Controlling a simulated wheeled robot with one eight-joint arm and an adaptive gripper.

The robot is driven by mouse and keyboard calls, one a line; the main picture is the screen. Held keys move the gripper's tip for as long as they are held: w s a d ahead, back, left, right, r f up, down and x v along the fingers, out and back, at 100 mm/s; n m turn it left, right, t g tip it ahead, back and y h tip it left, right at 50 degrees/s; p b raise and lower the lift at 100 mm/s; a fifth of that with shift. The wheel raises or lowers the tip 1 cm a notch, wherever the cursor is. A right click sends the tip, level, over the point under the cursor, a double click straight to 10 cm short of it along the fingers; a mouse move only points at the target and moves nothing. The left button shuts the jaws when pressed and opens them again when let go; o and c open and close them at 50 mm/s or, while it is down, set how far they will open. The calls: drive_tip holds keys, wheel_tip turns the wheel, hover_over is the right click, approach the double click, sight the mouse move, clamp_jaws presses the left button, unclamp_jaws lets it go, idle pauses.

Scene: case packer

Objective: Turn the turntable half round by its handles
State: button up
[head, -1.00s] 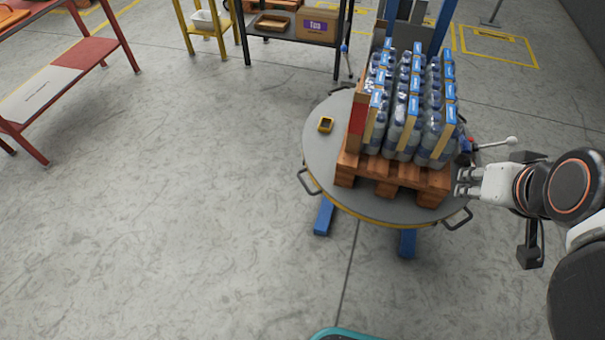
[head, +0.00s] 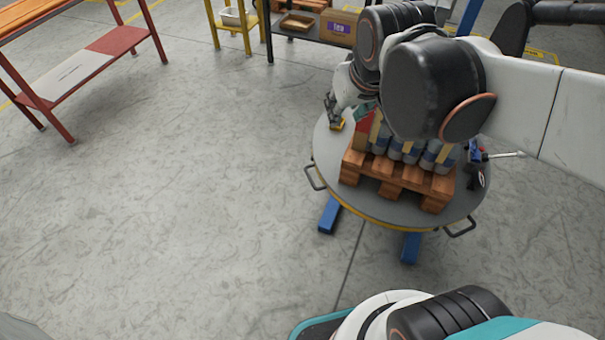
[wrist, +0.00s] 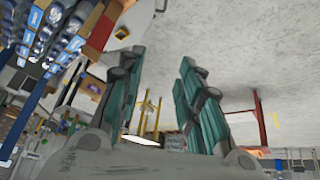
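The turntable (head: 325,152) is a round grey disc with a yellow rim. One dark handle (head: 315,177) stands out at its left rim and another handle (head: 460,228) at its front right. A wooden pallet (head: 395,180) with packs of blue-labelled bottles (head: 405,147) stands on it, partly hidden by my arm. My gripper (head: 332,108) is at the far-left side of the disc, close to a small yellow device; contact cannot be told. In the wrist view my gripper (wrist: 158,58) has its teal fingers apart with nothing between them.
The yellow device (head: 337,125) lies on the disc. A lever with a pale knob (head: 505,155) sticks out at the right. A black shelf (head: 285,45) and a yellow stand (head: 228,30) are behind, a red-framed table (head: 150,30) at the left. The floor at the left is clear.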

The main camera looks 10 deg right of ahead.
drive_tip(key=w+f+g, duration=0.2)
drive_tip(key=w+f, duration=0.3)
drive_tip(key=w, duration=0.7)
drive_tip(key=n+g+h, duration=0.1)
drive_tip(key=g, duration=0.1)
hover_over(310, 178)
drive_tip(key=a, duration=0.3)
wheel_tip(310, 178, down, 24)
drive_tip(key=shift+g+h, duration=0.4)
drive_tip(key=shift+g, duration=0.3)
drive_tip(key=d+f+b, duration=0.1)
drive_tip(key=f, duration=0.8)
drive_tip(key=f+b, duration=0.2)
drive_tip(key=f, duration=0.7)
drive_tip(key=d+f+b, duration=0.1)
drive_tip(key=f, duration=0.8)
drive_tip(key=shift+s+d+f, duration=0.1)
drive_tip(key=shift+d+f, duration=0.2)
clamp_jaws()
